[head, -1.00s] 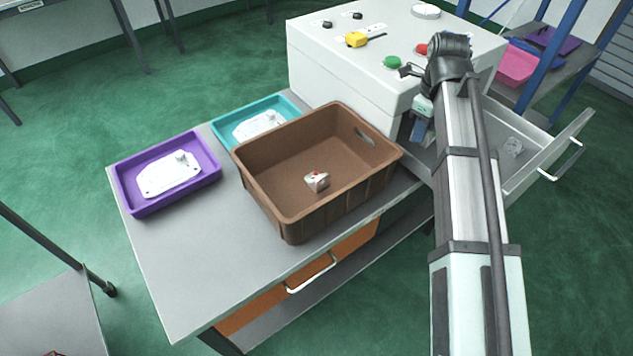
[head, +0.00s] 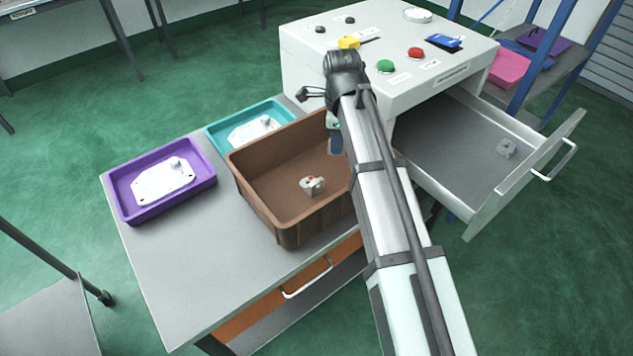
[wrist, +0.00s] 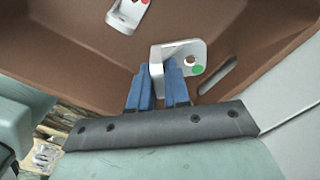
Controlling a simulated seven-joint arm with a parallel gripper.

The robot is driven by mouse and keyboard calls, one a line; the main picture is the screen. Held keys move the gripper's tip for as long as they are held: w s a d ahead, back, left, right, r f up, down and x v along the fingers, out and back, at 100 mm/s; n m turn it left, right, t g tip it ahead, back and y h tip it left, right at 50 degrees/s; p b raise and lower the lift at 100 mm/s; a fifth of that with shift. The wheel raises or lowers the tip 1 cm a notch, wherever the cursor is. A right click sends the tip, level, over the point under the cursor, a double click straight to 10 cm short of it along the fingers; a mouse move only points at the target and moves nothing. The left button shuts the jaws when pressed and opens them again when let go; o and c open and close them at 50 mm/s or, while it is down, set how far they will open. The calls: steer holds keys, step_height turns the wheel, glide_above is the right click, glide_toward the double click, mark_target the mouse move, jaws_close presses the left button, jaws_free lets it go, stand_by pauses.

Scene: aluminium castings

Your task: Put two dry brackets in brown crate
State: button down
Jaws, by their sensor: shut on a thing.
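My gripper (wrist: 159,82) is shut on a pale metal bracket (wrist: 192,54) with a green dot and a round hole. The gripper also shows in the head view (head: 335,142), over the right part of the brown crate (head: 262,212); the held bracket is hidden there by my arm. Another bracket (head: 311,186), with a red dot, lies on the crate floor and also shows at the top of the wrist view (wrist: 126,14).
A purple tray (head: 128,212) and a teal tray (head: 214,137), each with a white casting, stand left of and behind the crate. The white cabinet (head: 440,85) carries green and red buttons. Its drawer (head: 475,213) sticks out on the right. The table front is clear.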

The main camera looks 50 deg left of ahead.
steer(key=shift+f, duration=4.95)
steer(key=shift+f, duration=0.1)
steer(key=c, duration=1.1)
jaws_free()
step_height(320, 180, up, 12)
steer(key=shift+r, duration=0.15)
